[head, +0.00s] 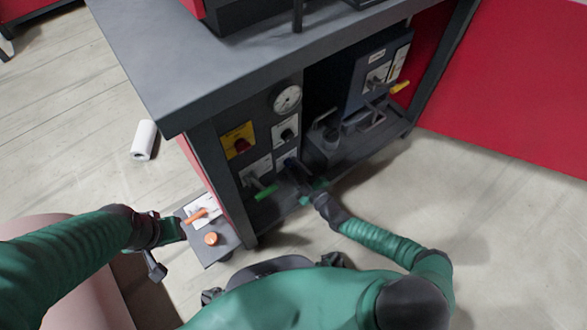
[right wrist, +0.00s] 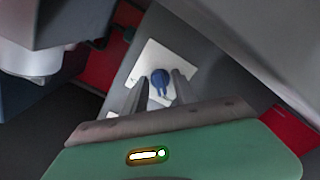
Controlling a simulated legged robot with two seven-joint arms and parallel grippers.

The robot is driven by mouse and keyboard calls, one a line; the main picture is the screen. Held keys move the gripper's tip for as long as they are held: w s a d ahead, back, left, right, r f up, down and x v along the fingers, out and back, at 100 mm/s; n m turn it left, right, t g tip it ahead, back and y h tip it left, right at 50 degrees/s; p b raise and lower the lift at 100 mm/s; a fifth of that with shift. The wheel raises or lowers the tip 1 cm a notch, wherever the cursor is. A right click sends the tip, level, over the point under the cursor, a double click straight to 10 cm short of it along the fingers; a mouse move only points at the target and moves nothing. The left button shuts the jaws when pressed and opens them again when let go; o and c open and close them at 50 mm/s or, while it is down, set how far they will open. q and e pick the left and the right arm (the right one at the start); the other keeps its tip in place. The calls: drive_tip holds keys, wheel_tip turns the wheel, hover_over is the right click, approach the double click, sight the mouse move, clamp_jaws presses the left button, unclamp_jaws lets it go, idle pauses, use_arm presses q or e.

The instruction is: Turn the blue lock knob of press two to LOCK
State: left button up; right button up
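The blue lock knob (right wrist: 161,80) sits on a white label plate (right wrist: 152,63) in the right wrist view, its pointer end towards my gripper. My right gripper (right wrist: 160,84) is open, with one finger on each side of the knob. I cannot tell whether the fingers touch it. In the head view my right gripper (head: 293,168) is at the lower front panel of the dark machine (head: 225,125) and mostly hides the knob. The plate's lettering is too small to read. My left gripper (head: 172,230) is beside a small side shelf; its fingers are unclear.
The panel also carries a gauge (head: 287,99), a red knob on a yellow plate (head: 237,134), a black knob (head: 288,134) and a green handle (head: 266,192) close left of my right gripper.

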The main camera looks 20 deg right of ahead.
clamp_jaws()
